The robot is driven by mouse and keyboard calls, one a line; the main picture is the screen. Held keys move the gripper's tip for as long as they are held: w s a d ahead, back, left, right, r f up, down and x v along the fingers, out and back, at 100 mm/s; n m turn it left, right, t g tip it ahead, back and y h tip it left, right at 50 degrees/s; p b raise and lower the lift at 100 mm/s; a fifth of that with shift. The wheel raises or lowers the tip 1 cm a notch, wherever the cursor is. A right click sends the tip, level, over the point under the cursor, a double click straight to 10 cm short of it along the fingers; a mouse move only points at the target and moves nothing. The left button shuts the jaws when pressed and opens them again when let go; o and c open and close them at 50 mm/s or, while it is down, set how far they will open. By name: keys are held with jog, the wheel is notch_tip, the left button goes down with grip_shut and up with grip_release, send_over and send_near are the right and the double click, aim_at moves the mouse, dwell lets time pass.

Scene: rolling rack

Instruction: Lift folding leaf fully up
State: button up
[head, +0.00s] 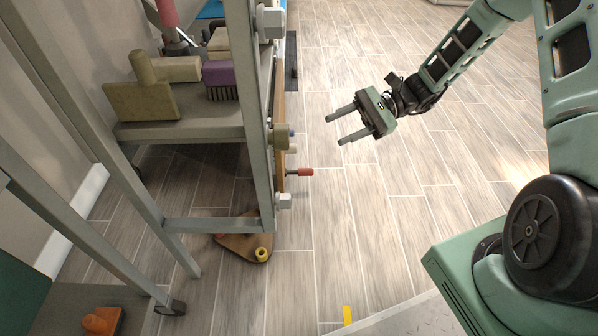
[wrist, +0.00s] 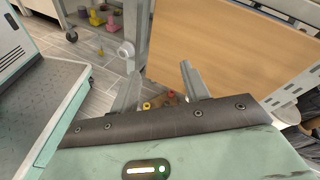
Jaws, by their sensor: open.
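The folding leaf (head: 279,115) hangs down on the right side of the grey rolling rack (head: 247,110), seen almost edge-on in the head view. In the wrist view it is a broad wooden panel (wrist: 235,45) beyond the fingers. A red-tipped knob (head: 305,172) sticks out to the right near the leaf's lower part. My gripper (head: 335,130) is open and empty, to the right of the leaf and apart from it, its fingers pointing left toward the rack. Both fingers (wrist: 160,88) also show in the wrist view. The leaf's hinge is not clear.
Brushes and blocks, one purple (head: 219,75), lie on a rack shelf (head: 190,130). White and tan knobs (head: 271,22) stick out from the rack post. A brown piece with a yellow ring (head: 262,254) lies on the floor below. The floor right of the rack is clear.

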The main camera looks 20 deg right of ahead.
jog(key=w+d+f+m+t+y+b, duration=0.1)
jog(key=w+d+f+m+t+b, duration=0.1)
jog(key=d+f+m+t+b, duration=0.3)
jog(key=w+d+f+t+y+b, duration=0.15)
jog(key=d+f, duration=0.25)
jog(key=f, duration=0.4)
jog(key=f+b+x, duration=0.1)
jog(key=b+x, duration=0.7)
jog(key=x, duration=0.9)
jog(key=shift+h, duration=0.35)
jog(key=shift+w+a+r, duration=0.1)
jog(key=shift+a, duration=0.05)
grip_shut()
